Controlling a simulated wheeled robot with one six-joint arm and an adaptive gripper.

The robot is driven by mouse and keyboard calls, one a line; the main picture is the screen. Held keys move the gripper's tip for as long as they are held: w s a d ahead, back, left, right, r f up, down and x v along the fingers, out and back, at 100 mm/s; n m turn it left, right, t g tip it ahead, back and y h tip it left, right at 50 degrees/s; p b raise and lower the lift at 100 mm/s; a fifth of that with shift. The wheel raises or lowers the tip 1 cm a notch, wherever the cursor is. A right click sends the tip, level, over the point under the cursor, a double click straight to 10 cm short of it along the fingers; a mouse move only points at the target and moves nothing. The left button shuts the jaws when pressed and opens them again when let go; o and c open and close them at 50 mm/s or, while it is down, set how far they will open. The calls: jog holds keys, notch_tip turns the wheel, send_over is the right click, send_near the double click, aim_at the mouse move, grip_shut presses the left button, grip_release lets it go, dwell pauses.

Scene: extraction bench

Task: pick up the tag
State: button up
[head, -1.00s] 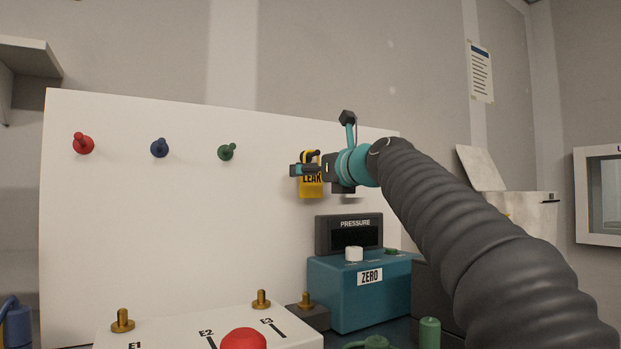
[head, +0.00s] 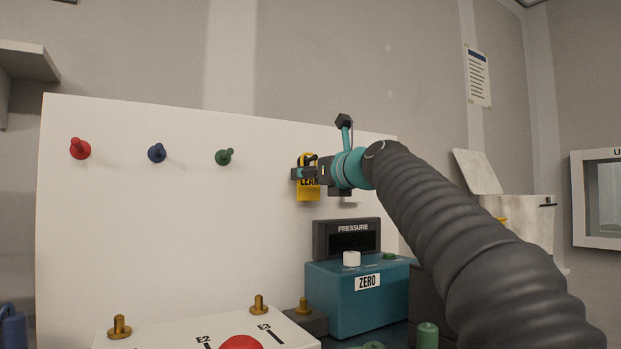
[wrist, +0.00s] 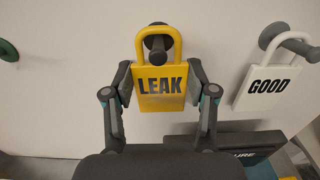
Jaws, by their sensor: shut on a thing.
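The yellow tag (wrist: 161,88) reads LEAK and has a loop at its top. In the wrist view its loop is around a dark peg (wrist: 157,47) on the white board. My gripper (wrist: 160,84) is shut on the tag, with one finger against each side edge. In the head view the tag (head: 307,191) shows at the right part of the board, partly hidden behind my gripper (head: 307,173). A white tag (wrist: 268,86) reading GOOD hangs from another peg to the right in the wrist view.
Red (head: 80,148), blue (head: 157,153) and green (head: 224,157) pegs stick out of the white board (head: 130,230), bare. Below the tag stand a dark PRESSURE display (head: 347,238) and a teal ZERO box (head: 340,300). Brass posts (head: 119,327) rise from a white panel in front.

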jog(key=r+b+v, duration=0.1)
jog(key=b+v, duration=0.1)
jog(key=v, duration=1.6)
